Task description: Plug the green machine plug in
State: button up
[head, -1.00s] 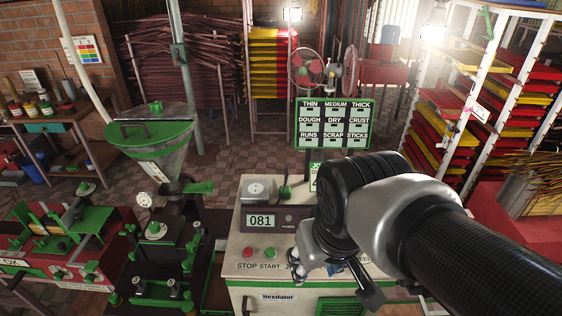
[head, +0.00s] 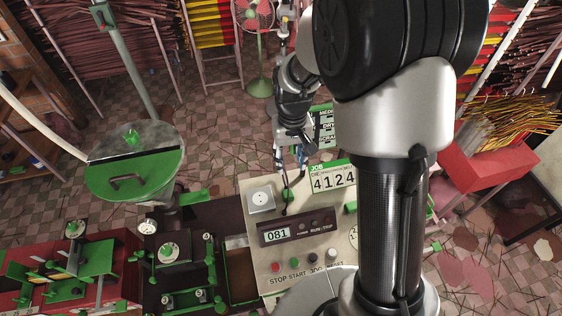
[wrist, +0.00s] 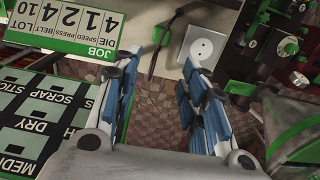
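A white square socket plate (head: 261,198) with a round face sits on top of the cream control cabinet (head: 315,243). It also shows in the wrist view (wrist: 203,48). A dark, thin curved piece (wrist: 151,52) stands just left of the socket in the wrist view; I cannot tell whether it is a cord or a lever. A small green part (head: 289,195) is beside the socket in the head view.
A green-framed JOB board (head: 333,178) stands at the cabinet's back right, and a larger sign (wrist: 35,120) is close to my gripper. A green-lidded hopper (head: 135,172) is at left. A fan (head: 258,45) and racks stand behind. Checkered floor shows between.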

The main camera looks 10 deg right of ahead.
jog(key=shift+w+f, duration=0.1)
jog(key=shift+d, duration=0.1)
send_over(288, 193)
jog(key=f, duration=1.2)
jog(key=shift+d+p, duration=0.2)
jog(key=shift+p, duration=0.15)
jog(key=shift+a+f+p, duration=0.15)
jog(key=shift+f+p, duration=0.3)
jog(key=shift+f, duration=2.2)
